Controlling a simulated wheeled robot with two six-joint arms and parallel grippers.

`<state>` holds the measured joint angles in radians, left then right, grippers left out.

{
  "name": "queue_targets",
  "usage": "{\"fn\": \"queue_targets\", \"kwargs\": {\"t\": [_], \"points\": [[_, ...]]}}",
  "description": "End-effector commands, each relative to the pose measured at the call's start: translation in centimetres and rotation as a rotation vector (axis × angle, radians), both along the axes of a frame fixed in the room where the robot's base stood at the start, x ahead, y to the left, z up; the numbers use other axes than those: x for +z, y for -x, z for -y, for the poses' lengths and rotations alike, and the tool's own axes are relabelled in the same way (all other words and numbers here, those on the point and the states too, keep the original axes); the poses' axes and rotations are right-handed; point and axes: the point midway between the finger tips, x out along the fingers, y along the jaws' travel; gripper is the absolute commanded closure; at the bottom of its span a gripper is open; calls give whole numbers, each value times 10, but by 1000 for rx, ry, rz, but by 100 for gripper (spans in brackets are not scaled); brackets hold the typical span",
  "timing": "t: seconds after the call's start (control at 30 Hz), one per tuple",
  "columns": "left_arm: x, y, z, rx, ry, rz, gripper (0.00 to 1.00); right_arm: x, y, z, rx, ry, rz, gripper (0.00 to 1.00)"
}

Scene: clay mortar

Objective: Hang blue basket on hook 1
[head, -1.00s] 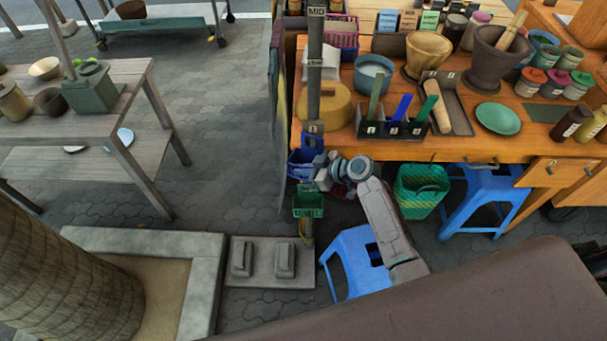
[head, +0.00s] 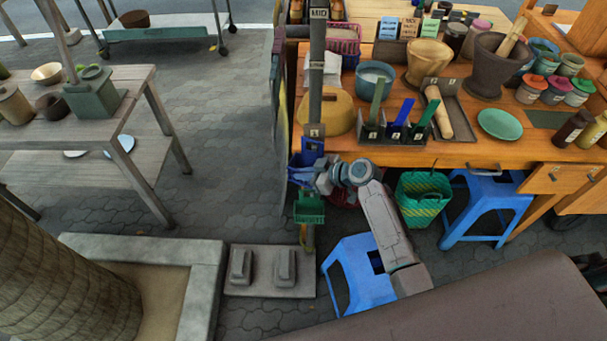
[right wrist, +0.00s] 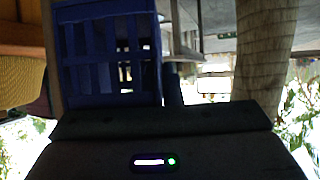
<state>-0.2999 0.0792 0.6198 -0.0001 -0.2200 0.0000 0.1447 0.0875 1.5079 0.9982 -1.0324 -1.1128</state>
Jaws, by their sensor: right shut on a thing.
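The blue basket (head: 301,172) is beside the dark upright post (head: 315,85) at the table's left end, below a small label on the post. My right gripper (head: 322,181) is shut on it from the right; the fingertips are hard to make out. In the right wrist view, the basket's slatted blue side (right wrist: 110,55) stands close in front of the dark gripper body. I cannot tell whether the basket touches a hook, and no hook shows clearly. My left gripper is not in view.
A green basket (head: 309,207) is on the post just below the blue one. A blue stool (head: 357,275) stands under my right arm, and a green bin (head: 423,198) is to the right. The wooden table (head: 450,154) carries mortars and jars.

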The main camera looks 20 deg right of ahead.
Motion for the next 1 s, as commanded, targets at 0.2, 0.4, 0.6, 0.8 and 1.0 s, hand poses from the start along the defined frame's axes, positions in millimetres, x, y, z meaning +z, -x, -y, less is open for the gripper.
{"fn": "queue_targets", "kwargs": {"t": [0.2, 0.4, 0.6, 0.8, 1.0], "points": [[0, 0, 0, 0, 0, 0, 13, 3, -6, 5, -12, 13, 16, 100], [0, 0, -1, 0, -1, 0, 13, 3, -6, 6, -12, 13, 16, 100], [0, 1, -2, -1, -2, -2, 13, 3, -5, 4, -10, 8, 13, 68], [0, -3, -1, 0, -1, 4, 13, 2, -3, 3, -9, 5, 9, 68], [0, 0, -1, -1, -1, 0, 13, 1, -2, 2, -7, 3, 7, 68]]}}
